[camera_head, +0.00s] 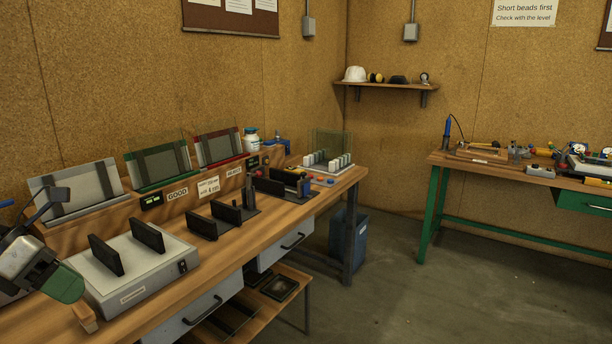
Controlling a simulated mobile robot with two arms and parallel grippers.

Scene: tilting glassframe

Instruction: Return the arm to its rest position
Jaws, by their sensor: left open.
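My left gripper (48,206) is at the left edge of the head view, above the near left end of the wooden workbench (262,228). Its dark fingers stand open, and I see nothing between them. The silver and green parts of my left arm show below it, partly cut off by the picture edge. The gripper appears in front of the leftmost glass frame (75,186) in the picture; whether it touches anything is hard to tell. My right gripper is not in view.
A grey box with two black uprights (135,270) stands close to my arm. Green (160,164) and red (218,148) frames lean at the bench back. Black holders (222,216) stand along the bench. A second, cluttered bench (480,162) is at right; the floor between is clear.

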